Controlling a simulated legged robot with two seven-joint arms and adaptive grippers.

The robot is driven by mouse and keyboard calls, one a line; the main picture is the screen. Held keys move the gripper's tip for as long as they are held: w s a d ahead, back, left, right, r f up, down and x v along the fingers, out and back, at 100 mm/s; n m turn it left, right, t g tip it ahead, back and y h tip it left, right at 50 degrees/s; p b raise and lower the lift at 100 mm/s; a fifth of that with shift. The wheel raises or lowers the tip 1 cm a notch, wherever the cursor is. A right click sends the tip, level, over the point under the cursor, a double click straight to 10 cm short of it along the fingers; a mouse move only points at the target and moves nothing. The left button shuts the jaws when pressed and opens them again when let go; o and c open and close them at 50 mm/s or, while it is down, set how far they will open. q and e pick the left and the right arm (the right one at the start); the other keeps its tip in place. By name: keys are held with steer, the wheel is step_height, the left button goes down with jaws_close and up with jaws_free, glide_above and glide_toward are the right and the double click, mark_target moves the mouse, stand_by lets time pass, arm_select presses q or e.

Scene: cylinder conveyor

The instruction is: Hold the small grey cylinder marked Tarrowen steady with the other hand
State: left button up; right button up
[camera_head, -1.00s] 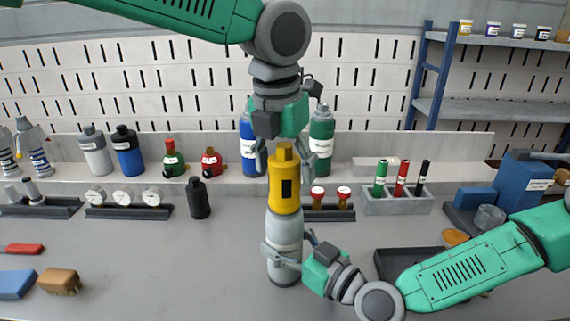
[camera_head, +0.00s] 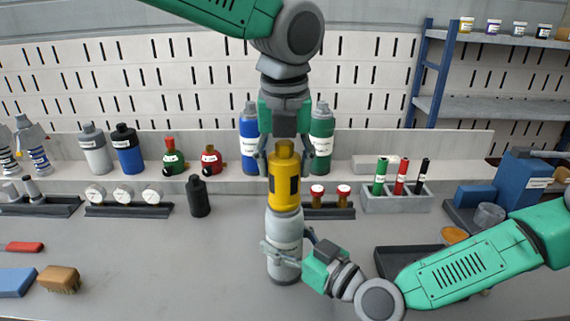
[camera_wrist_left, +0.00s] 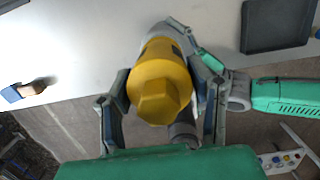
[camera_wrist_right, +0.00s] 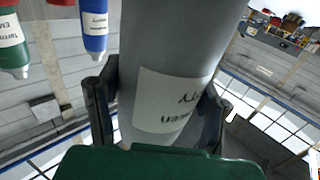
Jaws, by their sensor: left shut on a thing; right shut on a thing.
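The small grey cylinder (camera_head: 285,228) stands upright on the bench in the middle of the head view. A yellow cap-like piece (camera_head: 285,195) with dark windows and a hex top sits on it. My right gripper (camera_head: 284,254) is shut around the cylinder's lower half. The right wrist view shows the grey wall (camera_wrist_right: 180,35) between the fingers, with a partly visible upside-down label (camera_wrist_right: 172,104). My left gripper (camera_head: 284,160) is above, pointing down, shut on the yellow piece. The left wrist view shows the piece's hex top (camera_wrist_left: 158,100) between the fingers.
A black bottle (camera_head: 198,197) and a rack of gauges (camera_head: 125,200) stand to the left. A rack with red-topped parts (camera_head: 330,208) is close behind the cylinder. A dark tray (camera_head: 400,258) lies behind my right arm.

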stand_by(0.3)
arm_select(q)
steer(key=n+y, duration=0.1)
steer(key=n, duration=0.5)
steer(key=n, duration=0.3)
steer(key=n+g, duration=0.1)
steer(key=n, duration=0.2)
steer(key=shift+y, duration=0.3)
steer(key=o, duration=1.3)
steer(key=shift+o, duration=0.2)
steer(key=shift+r, duration=0.15)
